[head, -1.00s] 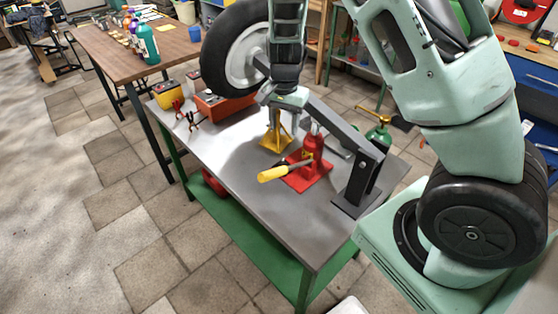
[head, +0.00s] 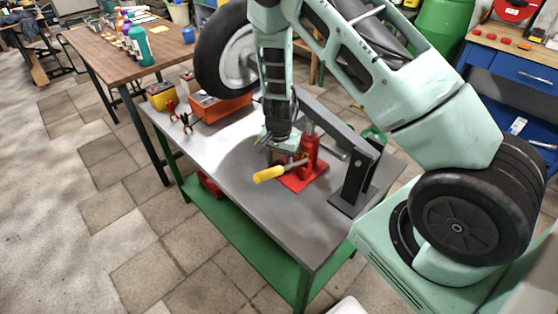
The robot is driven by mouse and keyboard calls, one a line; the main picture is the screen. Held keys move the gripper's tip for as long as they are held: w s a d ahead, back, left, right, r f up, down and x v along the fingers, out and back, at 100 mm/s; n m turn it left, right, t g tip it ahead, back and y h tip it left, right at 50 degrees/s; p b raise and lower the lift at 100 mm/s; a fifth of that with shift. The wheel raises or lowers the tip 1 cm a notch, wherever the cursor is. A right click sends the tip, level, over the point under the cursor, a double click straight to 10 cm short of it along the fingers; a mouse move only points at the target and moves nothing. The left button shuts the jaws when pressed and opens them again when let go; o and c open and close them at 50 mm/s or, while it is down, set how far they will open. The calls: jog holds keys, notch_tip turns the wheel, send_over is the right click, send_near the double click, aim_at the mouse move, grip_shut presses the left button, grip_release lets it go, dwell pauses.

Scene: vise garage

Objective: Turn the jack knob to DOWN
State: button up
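The red jack (head: 311,148) stands on the grey bench top, on a flat red base plate. Its yellow-ended handle (head: 269,174) sticks out to the left, over the bench. My gripper (head: 278,156) points down just left of the jack's body and above the handle, looking very close to it. I cannot tell whether it touches. The fingers are small and dark here, so their opening is unclear. The knob and any DOWN mark cannot be made out; my gripper and the handle cover that side of the jack.
A black angled metal beam on a post (head: 355,180) stands right of the jack. The grey bench (head: 237,185) is clear in front and left. An orange-red box (head: 222,107), clamps and a yellow battery (head: 160,97) sit farther left. A wheel (head: 222,55) is behind my arm.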

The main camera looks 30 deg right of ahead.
jog(key=c, duration=1)
